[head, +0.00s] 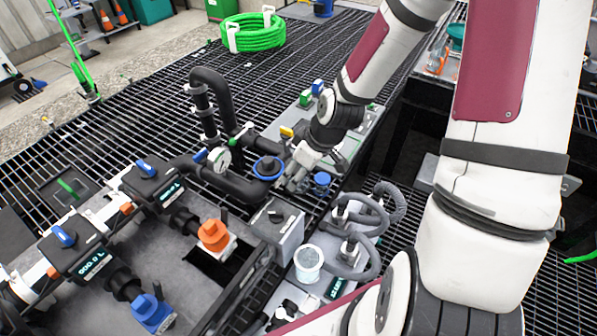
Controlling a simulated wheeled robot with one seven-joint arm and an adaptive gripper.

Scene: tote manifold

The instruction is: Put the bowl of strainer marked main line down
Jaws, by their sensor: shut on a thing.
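My gripper (315,162) is at the centre of the head view, pointing down, just right of a blue ring (267,168) on the black pipework. It is shut on a small, pale, clear-looking piece (294,178), which appears to be the strainer bowl. The fingers hide much of it. I cannot read a main line mark, or tell whether the bowl touches anything below. A blue-topped fitting (322,180) sits close to the right of the fingers.
A black pipe (212,100) with a gauge (219,160) rises left of the gripper. A grey box (277,230), a pale round cup (308,262) and grey hoses (365,225) stand nearer. Orange (214,235) and blue (152,312) fittings are at lower left. Open grating (150,95) lies behind.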

